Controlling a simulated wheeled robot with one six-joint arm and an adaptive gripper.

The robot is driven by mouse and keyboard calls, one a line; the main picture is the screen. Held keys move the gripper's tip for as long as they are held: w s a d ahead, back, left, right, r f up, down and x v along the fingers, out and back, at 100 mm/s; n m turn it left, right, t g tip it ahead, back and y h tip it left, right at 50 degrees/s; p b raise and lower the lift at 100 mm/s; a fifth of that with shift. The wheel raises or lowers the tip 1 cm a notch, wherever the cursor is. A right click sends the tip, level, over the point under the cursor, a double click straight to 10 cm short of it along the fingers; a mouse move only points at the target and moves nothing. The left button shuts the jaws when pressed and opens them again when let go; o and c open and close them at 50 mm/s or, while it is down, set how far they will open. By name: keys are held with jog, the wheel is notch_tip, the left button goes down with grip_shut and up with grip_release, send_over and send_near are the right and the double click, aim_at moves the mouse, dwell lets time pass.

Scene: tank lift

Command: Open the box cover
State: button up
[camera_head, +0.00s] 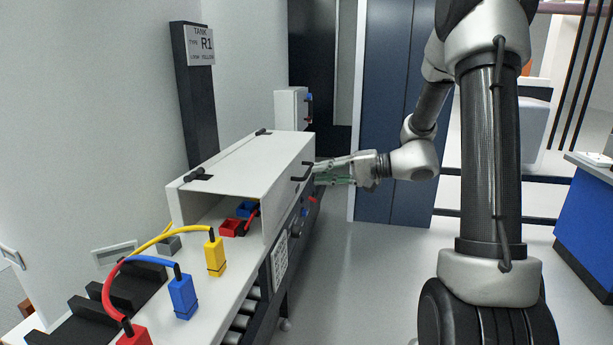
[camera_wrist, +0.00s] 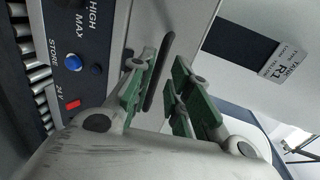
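The white box cover (camera_head: 245,165) lies down over the box on the bench, with black hinges along its wall-side edge. Its black bar handle (camera_head: 302,171) is on the cover's right side. My gripper (camera_head: 318,172) reaches in from the right, with its fingertips close to the handle. In the wrist view, the green-padded fingers of my gripper (camera_wrist: 165,62) are open and apart. The dark handle (camera_wrist: 158,72) shows between them, nearer the left finger. I cannot tell whether a finger touches it.
The box's near end is open and shows red (camera_head: 231,228) and blue parts inside. Yellow (camera_head: 215,257) and blue (camera_head: 182,296) plugs with cables stand in front. A control panel (camera_wrist: 75,70) runs below the handle. A post with a tank sign (camera_head: 201,45) rises behind.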

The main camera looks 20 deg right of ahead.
aim_at(306, 175)
jog(key=x, duration=0.5)
grip_shut()
